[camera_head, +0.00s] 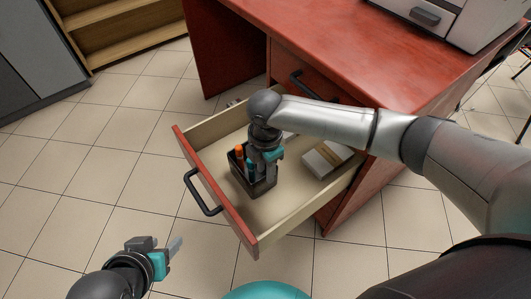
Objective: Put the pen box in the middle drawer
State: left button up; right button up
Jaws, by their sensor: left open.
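The black pen box (239,178), with orange and blue items sticking out of it, is upright inside the open drawer (216,186), near its front panel. My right gripper (262,172) points down into the drawer, right at the box's right side. Its fingertips are hidden, so I cannot tell whether it grips the box or whether the box rests fully on the drawer floor. My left gripper (174,248) is open and empty, low in front of the drawer, over the floor.
The drawer is pulled out of a red desk (400,60), below a closed drawer with a dark handle (303,84). A pale block-like item (325,158) lies at the drawer's right side. A grey machine (440,18) stands on the desk. Tiled floor in front is clear.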

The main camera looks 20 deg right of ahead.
notch_tip(320, 180, up, 4)
jog(key=shift+f+p, duration=0.2)
jog(key=shift+p, duration=0.65)
pick_arm(q)
jog(key=shift+s+a+f+g+y+p, duration=0.15)
jog(key=shift+s+a+f+g, duration=0.2)
jog(key=shift+f, duration=0.2)
jog(key=shift+s+a+f+g+y+p, duration=0.1)
jog(key=shift+s+a+f+g, duration=0.2)
jog(key=shift+f+g, duration=0.15)
jog(key=shift+s+a+f+g+y+p, duration=0.15)
jog(key=shift+s+a+f+g, duration=0.15)
jog(key=shift+f, duration=0.3)
pick_arm(e)
jog(key=shift+r, duration=0.8)
